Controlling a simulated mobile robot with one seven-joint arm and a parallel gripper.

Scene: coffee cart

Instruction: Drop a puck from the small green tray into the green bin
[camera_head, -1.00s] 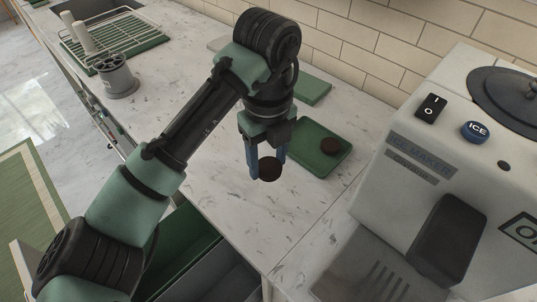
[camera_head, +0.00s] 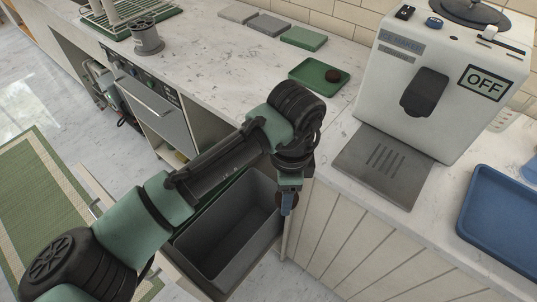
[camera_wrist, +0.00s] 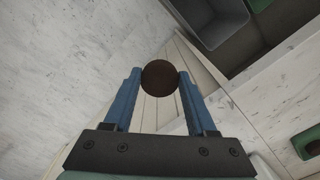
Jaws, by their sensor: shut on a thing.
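My gripper (camera_head: 287,206) is shut on a dark brown puck (camera_wrist: 160,77), held between the blue fingertips in the wrist view. In the head view the gripper hangs by the counter's front edge, at the right side of the grey bin. The green bin (camera_head: 207,208) is a strip left of the grey bin, mostly hidden by my arm; a green corner shows at the top of the wrist view (camera_wrist: 258,4). The small green tray (camera_head: 306,73) stands on the counter with another puck (camera_head: 333,76) in it.
The grey bin (camera_head: 225,262) sits in a pulled-out drawer, beside the green one. The ice maker (camera_head: 433,75) and a blue tray (camera_head: 495,222) are on the right counter. Flat grey and green pads (camera_head: 304,38) lie at the back. White panelling (camera_head: 350,240) fronts the right counter.

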